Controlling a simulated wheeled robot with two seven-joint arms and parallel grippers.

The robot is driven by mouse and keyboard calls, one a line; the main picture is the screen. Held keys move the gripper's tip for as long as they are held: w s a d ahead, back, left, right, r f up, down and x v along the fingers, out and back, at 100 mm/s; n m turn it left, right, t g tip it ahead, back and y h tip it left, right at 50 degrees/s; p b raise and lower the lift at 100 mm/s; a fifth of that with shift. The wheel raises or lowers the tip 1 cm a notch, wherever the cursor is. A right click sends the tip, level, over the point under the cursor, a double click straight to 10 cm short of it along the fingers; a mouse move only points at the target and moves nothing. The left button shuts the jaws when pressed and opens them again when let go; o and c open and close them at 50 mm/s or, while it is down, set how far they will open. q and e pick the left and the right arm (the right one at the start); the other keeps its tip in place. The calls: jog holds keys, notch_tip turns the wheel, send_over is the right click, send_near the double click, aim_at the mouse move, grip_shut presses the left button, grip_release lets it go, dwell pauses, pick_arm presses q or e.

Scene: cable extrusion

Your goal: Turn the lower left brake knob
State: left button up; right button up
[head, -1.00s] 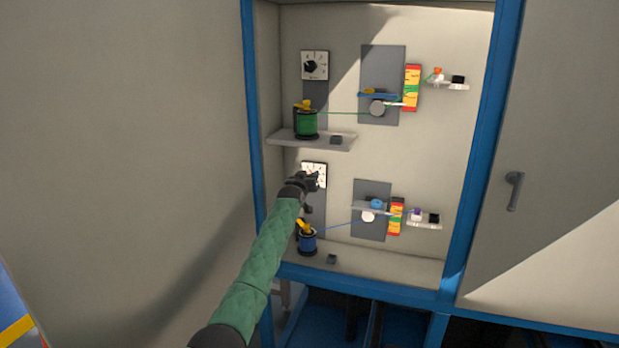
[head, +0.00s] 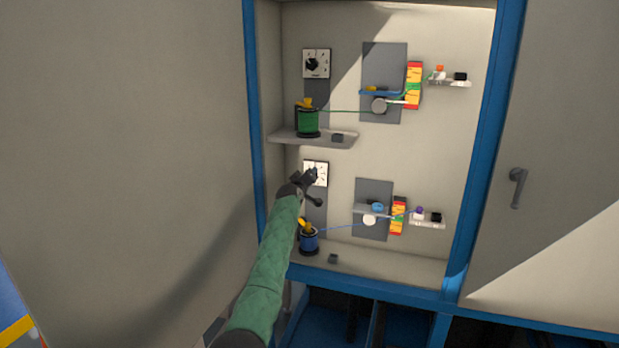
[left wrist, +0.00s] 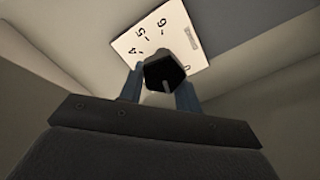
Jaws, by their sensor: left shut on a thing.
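The lower left brake dial is a white plate (head: 317,166) with black markings, low on the left of the cabinet. It also shows in the left wrist view (left wrist: 152,42), with the numbers 4, 5 and 6 readable. The black brake knob (left wrist: 165,73) sits between the fingers of my left gripper (left wrist: 160,88). My left gripper (head: 315,187) is shut on the knob, and its wrist looks rolled. The gripper hides the knob in the head view. My right gripper is not in view.
A blue spool (head: 309,240) stands just below my left gripper. A shelf (head: 345,138) with a green spool (head: 308,122) and an upper brake dial (head: 317,58) are above. The blue cabinet post (head: 254,130) is close left. Thin cables run right from both spools.

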pick_arm(q)
jog(key=shift+f+n, duration=0.1)
jog(key=shift+n, duration=0.4)
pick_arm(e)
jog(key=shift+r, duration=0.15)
pick_arm(q)
jog(key=shift+a, duration=0.1)
jog(key=o, duration=1)
jog(key=shift+c, duration=0.2)
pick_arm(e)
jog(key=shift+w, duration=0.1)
pick_arm(q)
jog(key=b+v, duration=0.2)
jog(key=v, duration=0.5)
jog(key=shift+s, duration=0.35)
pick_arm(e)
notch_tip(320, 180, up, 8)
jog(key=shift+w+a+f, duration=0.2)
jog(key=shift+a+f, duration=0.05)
pick_arm(q)
jog(key=shift+a, duration=0.1)
